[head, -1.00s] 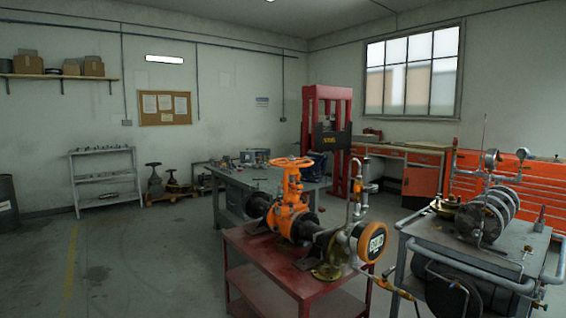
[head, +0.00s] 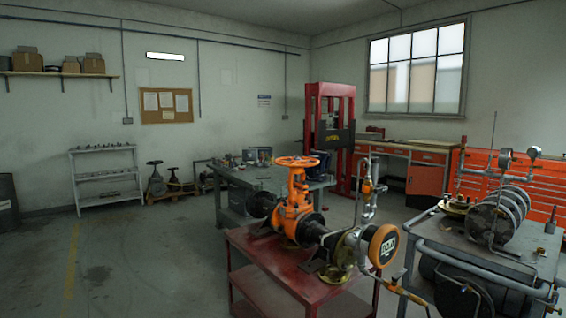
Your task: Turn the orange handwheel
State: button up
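The orange handwheel (head: 296,161) sits flat on top of the upright orange gate valve (head: 297,205). The valve is fitted in a dark horizontal pipe. This assembly stands on a red metal table (head: 262,254) in the middle of the view. A round gauge with an orange rim (head: 383,246) is at the near right end of the pipe. My gripper is not in view, and nothing touches the handwheel.
A grey cart (head: 480,262) with coiled equipment and pipes stands close to the red table on the right. A grey workbench (head: 262,180) and a red press (head: 328,135) are behind. The floor (head: 140,255) at left is clear.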

aim_at(295, 162)
jog(key=i+j+z, duration=0.15)
jog(key=i+j, duration=0.55)
jog(key=i+j+z, duration=0.2)
jog(key=i+j, duration=0.5)
jog(key=j, duration=0.1)
